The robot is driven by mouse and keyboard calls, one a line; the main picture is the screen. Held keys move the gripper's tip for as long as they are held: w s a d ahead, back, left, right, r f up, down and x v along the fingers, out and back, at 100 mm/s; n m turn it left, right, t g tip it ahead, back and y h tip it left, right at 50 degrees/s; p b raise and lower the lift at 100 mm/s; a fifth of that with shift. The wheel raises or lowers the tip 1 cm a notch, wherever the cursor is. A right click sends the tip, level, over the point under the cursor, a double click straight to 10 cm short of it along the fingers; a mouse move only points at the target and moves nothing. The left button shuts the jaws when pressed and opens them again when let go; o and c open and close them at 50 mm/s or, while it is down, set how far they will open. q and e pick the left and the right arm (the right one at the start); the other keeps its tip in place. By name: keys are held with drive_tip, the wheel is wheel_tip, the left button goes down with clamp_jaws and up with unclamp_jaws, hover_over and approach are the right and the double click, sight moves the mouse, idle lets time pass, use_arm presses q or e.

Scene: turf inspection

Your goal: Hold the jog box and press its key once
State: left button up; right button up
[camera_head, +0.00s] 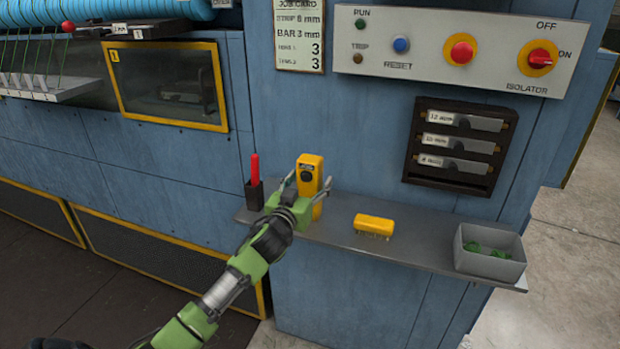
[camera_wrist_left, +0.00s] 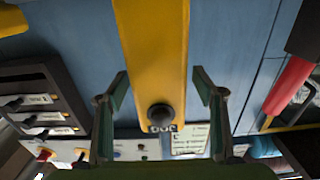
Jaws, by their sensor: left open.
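The jog box (camera_head: 311,165) is a yellow upright box on the grey shelf (camera_head: 420,247). Its round black key (camera_wrist_left: 161,116) shows in the left wrist view, beside a "JOG" label. My left gripper (camera_head: 308,184) is open, with one finger on each side of the jog box. In the left wrist view the yellow box (camera_wrist_left: 150,50) stands between the two fingers, with a visible gap on both sides. The gripper hides the lower part of the box in the head view. My right gripper is not in view.
A red-handled tool in a black holder (camera_head: 254,194) stands just left of the jog box. A yellow block (camera_head: 373,225) and a grey bin (camera_head: 464,258) with green pieces are to the right on the shelf. A control panel (camera_head: 450,80) and dark rack (camera_head: 412,150) are on the wall above.

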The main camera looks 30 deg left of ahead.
use_arm(q)
drive_tip(key=shift+w, duration=0.2)
drive_tip(key=c, duration=1.5)
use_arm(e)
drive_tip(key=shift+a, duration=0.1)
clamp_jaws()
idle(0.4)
